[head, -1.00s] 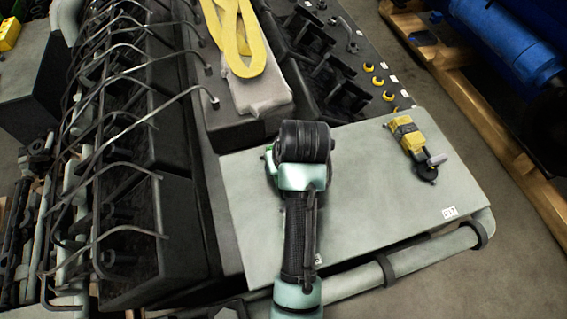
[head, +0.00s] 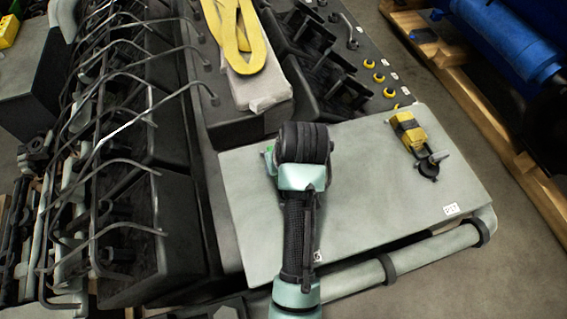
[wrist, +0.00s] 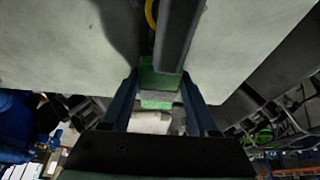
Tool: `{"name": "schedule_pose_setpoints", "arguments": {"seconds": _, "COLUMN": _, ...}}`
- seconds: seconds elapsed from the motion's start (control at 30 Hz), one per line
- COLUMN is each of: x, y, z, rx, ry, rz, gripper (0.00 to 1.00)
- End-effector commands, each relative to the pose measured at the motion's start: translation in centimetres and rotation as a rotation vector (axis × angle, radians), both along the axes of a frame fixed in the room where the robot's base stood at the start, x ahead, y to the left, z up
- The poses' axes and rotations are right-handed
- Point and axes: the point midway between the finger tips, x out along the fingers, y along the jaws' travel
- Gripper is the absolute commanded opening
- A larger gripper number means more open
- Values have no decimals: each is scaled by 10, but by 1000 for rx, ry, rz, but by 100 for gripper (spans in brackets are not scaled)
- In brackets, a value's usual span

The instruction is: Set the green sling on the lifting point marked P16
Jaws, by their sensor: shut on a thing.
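The green sling (wrist: 160,80) is between the fingers of my gripper (wrist: 161,92) in the wrist view, and the gripper is shut on it. Only a short block of green with a grey band shows. In the head view a small green bit (head: 269,153) peeks out left of my arm's end, which hides the gripper and most of the sling. My arm is over the pale grey plate (head: 375,205). A small white tag (head: 451,209) sits at its right front corner and another (head: 317,256) at its front edge. I cannot read P16 on either.
A yellow sling (head: 243,60) lies on a pale block (head: 265,92) behind the plate. A yellow and black tool (head: 408,130) lies on the plate's right. Bent metal pipes (head: 130,165) crowd the left. A round rail (head: 430,255) runs along the front. Grey floor is clear at right.

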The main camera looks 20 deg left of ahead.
Motion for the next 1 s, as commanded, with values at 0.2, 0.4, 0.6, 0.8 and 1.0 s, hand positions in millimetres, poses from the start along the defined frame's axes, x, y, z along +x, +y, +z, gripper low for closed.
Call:
{"name": "schedule_pose_setpoints", "arguments": {"seconds": 0.2, "x": 0, "y": 0, "z": 1, "rx": 0, "ry": -2, "rz": 0, "gripper": 0}}
{"name": "schedule_pose_setpoints", "arguments": {"seconds": 0.4, "x": 0, "y": 0, "z": 1, "rx": 1, "ry": -2, "rz": 0, "gripper": 76}}
{"name": "schedule_pose_setpoints", "arguments": {"seconds": 0.6, "x": 0, "y": 0, "z": 0, "rx": 1, "ry": -1, "rz": 0, "gripper": 95}}
{"name": "schedule_pose_setpoints", "arguments": {"seconds": 0.8, "x": -1, "y": 0, "z": -1, "rx": -1, "ry": 3, "rz": -1, "gripper": 95}}
{"name": "schedule_pose_setpoints", "arguments": {"seconds": 1.0, "x": -5, "y": -4, "z": 15, "rx": 1, "ry": -3, "rz": -1, "gripper": 95}}
